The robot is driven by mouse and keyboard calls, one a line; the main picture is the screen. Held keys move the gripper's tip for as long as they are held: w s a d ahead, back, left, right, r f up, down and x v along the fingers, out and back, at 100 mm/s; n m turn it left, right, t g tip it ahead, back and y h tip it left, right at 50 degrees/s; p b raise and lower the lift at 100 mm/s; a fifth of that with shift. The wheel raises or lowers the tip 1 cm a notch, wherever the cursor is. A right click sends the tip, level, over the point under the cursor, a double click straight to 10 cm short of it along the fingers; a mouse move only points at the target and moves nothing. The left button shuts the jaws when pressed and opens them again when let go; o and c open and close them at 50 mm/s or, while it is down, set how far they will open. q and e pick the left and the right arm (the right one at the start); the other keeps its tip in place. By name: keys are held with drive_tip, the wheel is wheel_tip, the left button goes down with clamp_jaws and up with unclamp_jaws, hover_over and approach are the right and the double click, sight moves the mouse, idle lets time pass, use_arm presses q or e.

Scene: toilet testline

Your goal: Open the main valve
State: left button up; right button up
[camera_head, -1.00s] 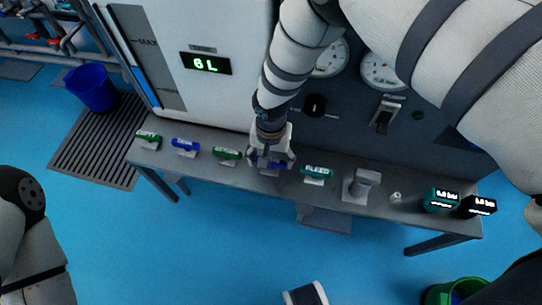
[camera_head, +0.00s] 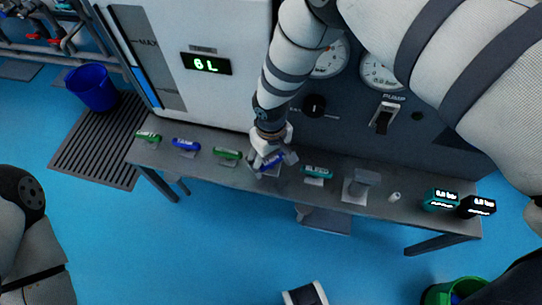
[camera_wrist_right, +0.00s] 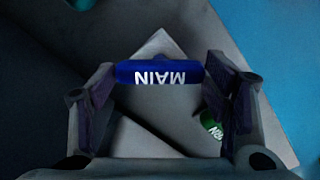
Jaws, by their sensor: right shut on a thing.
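The main valve handle is a blue bar (camera_wrist_right: 158,73) lettered MAIN, seen upside down between the fingers in the right wrist view. In the head view the blue handle (camera_head: 272,161) sits on the shelf among a row of coloured handles and is turned at a slant to the shelf edge. My right gripper (camera_head: 271,160) reaches down from above and is shut on this handle, with one finger at each end of the bar in the wrist view (camera_wrist_right: 160,95). The gripper partly hides the handle in the head view. My left gripper is out of view.
Green (camera_head: 227,154), blue (camera_head: 186,145) and teal (camera_head: 317,172) handles stand along the shelf (camera_head: 335,192). The tank panel reads 6 L (camera_head: 206,64).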

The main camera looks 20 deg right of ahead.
sight(271, 160)
drive_tip(key=n, duration=0.4)
drive_tip(key=shift+n, duration=2.2)
drive_tip(key=o, duration=1.2)
drive_tip(key=shift+c, duration=0.2)
wheel_tip(271, 160, up, 12)
